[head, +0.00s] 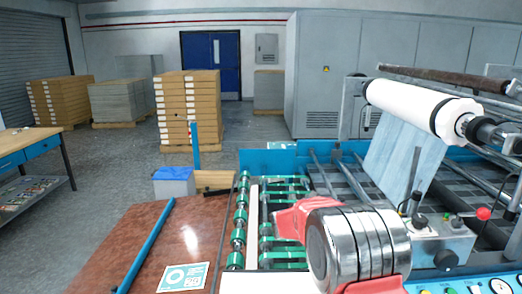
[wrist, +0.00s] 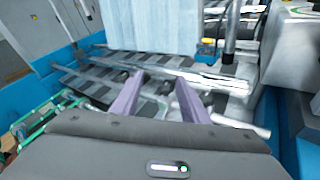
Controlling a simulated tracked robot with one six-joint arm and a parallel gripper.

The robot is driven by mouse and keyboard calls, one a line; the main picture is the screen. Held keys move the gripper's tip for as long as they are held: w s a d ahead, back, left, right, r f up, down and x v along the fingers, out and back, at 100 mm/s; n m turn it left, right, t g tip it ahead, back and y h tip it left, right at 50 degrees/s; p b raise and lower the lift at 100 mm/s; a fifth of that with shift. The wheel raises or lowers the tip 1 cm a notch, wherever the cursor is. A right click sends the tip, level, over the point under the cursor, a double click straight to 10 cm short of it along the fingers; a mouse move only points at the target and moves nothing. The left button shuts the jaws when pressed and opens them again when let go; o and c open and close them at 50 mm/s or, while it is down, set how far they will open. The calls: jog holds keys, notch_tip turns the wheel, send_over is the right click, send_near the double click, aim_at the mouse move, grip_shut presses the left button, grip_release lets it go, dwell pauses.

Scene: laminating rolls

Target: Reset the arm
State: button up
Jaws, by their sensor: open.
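My gripper (wrist: 160,76) shows in the wrist view as two light purple fingers held apart. Nothing is between them; the machine's rollers and dark slats show beyond. My arm (head: 345,242), with a silver ringed joint and a red part, reaches over the front of the laminating machine in the head view. I cannot make out the fingers in the head view. The white laminating roll (head: 415,106) sits high on the machine at the right, with a pale blue film (head: 402,152) hanging from it. The film also shows in the wrist view (wrist: 155,32), beyond the fingers.
Green-wheeled conveyor rollers (head: 239,217) run left of my arm. A reddish-brown table (head: 135,235) holds a blue bar and a printed sheet (head: 183,278). A grey control box (head: 440,243) with a red knob stands at the right. Stacked pallets (head: 188,105) stand behind on open floor.

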jog(key=s+r+m+g+y, duration=0.25)
jog(key=s+m, duration=0.35)
jog(key=s, duration=0.6)
jog(key=s+r+m+g+y, duration=0.25)
jog(key=s+r+m, duration=0.2)
jog(key=s, duration=0.75)
jog(key=s+a+f+m+t+y, duration=0.1)
jog(key=s+a+m+y, duration=0.3)
jog(key=s, duration=0.7)
jog(key=s+a+f+m+y, duration=0.2)
jog(key=s+a+m+y, duration=0.2)
jog(key=s, duration=0.7)
jog(key=a+m, duration=0.2)
jog(key=a, duration=0.1)
jog(key=shift+a+m+t, duration=0.25)
jog(key=shift+m+t, duration=0.1)
jog(key=shift+t, duration=0.05)
